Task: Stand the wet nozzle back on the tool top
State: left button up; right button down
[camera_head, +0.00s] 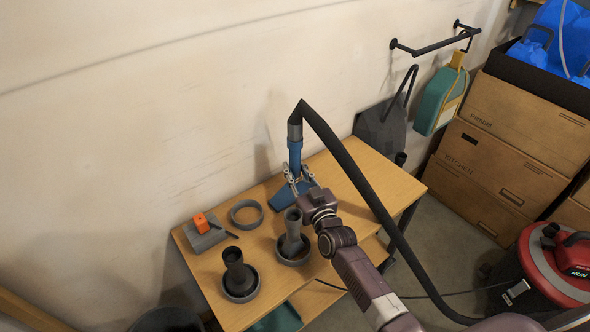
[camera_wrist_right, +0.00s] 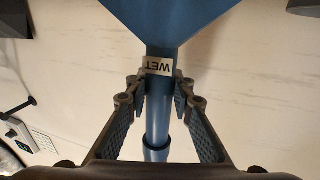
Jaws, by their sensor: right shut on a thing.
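The blue wet nozzle (camera_head: 284,198) has a flared foot and a straight neck, held upright over the back of the wooden table top (camera_head: 350,178). I cannot tell whether its foot touches the wood. In the wrist view its neck carries a "WET" label (camera_wrist_right: 158,66). My right gripper (camera_head: 298,182) is shut on the neck, with a fingertip on each side (camera_wrist_right: 160,95). The nozzle's upper end joins a blue tube and black hose (camera_head: 345,160). An empty grey ring (camera_head: 246,214) lies left of the nozzle. My left gripper is out of view.
A grey nozzle (camera_head: 293,228) and a dark nozzle (camera_head: 236,268) stand in round holders at the front. A grey block (camera_head: 204,238) with an orange piece is at the left. The hose arcs right towards a red vacuum (camera_head: 555,265). Cardboard boxes (camera_head: 520,130) stand behind.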

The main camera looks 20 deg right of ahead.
jog(key=shift+f, duration=0.1)
jog(key=c, duration=1.7)
grip_release()
jog(key=shift+s, duration=0.2)
jog(key=s, duration=0.7)
jog(key=s+d, duration=0.1)
jog(key=s, duration=0.3)
jog(key=shift+s, duration=0.35)
